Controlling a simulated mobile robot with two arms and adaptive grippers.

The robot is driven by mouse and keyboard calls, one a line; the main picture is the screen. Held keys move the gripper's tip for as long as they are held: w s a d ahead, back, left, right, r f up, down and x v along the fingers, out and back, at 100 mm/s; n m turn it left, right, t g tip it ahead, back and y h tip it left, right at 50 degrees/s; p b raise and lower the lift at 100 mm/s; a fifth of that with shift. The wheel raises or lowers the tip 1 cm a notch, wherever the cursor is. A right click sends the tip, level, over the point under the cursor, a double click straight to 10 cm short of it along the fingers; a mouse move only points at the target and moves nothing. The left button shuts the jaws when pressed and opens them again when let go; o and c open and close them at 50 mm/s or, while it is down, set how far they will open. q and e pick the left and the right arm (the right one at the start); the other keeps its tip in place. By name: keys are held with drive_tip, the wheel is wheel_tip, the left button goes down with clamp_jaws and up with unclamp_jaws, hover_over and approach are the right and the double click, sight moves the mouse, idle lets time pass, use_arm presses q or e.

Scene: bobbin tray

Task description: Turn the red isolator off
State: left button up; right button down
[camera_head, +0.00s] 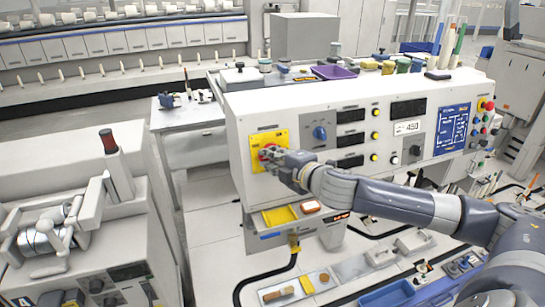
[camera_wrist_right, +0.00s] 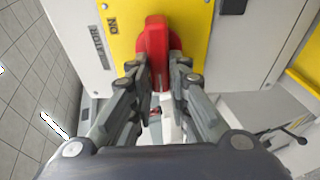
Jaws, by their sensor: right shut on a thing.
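In the head view the yellow plate (camera_head: 256,141) is at the left of the white control panel, and the red handle is mostly hidden by my gripper. My right gripper (camera_head: 272,160) is at the handle, its arm coming in from the right. In the wrist view my right gripper's fingers (camera_wrist_right: 156,72) are shut on the lower part of the handle, one on each side. My left gripper is not in view.
The panel front (camera_head: 300,110) carries a blue knob (camera_head: 320,133), dark displays and a blue screen (camera_head: 452,130). A grey machine with a red-topped post (camera_head: 108,141) stands at the left.

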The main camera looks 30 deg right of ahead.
drive_tip(key=shift+d+r, duration=0.1)
drive_tip(key=c, duration=1.6)
unclamp_jaws()
drive_tip(key=shift+c, duration=0.2)
drive_tip(key=shift+o, duration=0.6)
drive_tip(key=shift+w, duration=0.2)
drive_tip(key=v, duration=0.7)
drive_tip(key=shift+s, duration=0.25)
